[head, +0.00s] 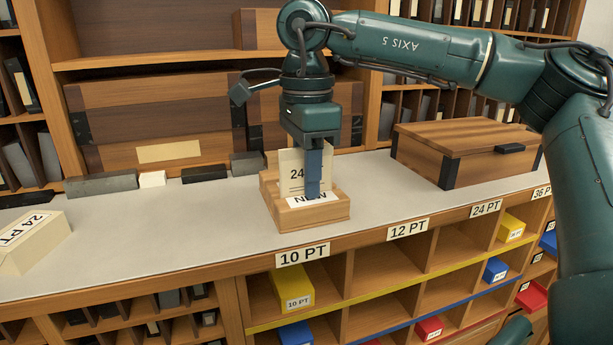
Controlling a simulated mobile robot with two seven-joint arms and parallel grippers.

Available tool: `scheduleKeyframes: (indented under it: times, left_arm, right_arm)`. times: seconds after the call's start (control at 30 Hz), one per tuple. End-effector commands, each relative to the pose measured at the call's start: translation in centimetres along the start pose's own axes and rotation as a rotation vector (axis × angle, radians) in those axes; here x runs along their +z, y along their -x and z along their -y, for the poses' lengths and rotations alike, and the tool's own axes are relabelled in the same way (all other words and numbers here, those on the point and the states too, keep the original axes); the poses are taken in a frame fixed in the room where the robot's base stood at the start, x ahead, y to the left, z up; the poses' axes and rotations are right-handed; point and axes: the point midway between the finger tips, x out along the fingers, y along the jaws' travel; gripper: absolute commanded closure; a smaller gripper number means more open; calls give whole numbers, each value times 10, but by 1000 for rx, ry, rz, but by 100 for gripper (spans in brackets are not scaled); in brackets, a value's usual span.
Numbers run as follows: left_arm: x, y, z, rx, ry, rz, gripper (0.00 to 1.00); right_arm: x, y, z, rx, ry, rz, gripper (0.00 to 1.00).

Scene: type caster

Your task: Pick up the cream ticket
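The cream ticket (290,165) stands upright in a wooden holder (318,215) on the grey counter. It bears a printed "24", and its right part is hidden behind a blue finger of my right gripper (313,185). The gripper points straight down, with that finger in front of the ticket and its tip near the holder's white label, partly covered and reading "N…W". The other finger does not show clearly, so I cannot tell whether the gripper is closed on the ticket. My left gripper is out of view.
A cream block marked "24 PT" (35,240) lies at the left of the counter (170,225). A lidded wooden box (465,150) stands at the right. Grey and black bars line the back. Labelled cubbies with coloured boxes (292,290) are below the front edge.

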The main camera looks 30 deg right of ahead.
Motion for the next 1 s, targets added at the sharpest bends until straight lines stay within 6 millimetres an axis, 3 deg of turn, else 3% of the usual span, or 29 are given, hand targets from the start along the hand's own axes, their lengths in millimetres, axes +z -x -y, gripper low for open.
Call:
scheduleKeyframes:
  times: [0.1,0.47,0.87,1.0]
  left_arm:
    - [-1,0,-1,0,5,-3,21]
    - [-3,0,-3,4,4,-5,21]
    - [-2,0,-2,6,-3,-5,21]
    - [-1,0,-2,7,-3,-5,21]
  right_arm:
    - [0,0,0,0,0,0,71]
    - [0,0,0,0,0,-1,100]
    - [0,1,0,0,0,-1,100]
    - [0,9,1,-2,0,0,100]
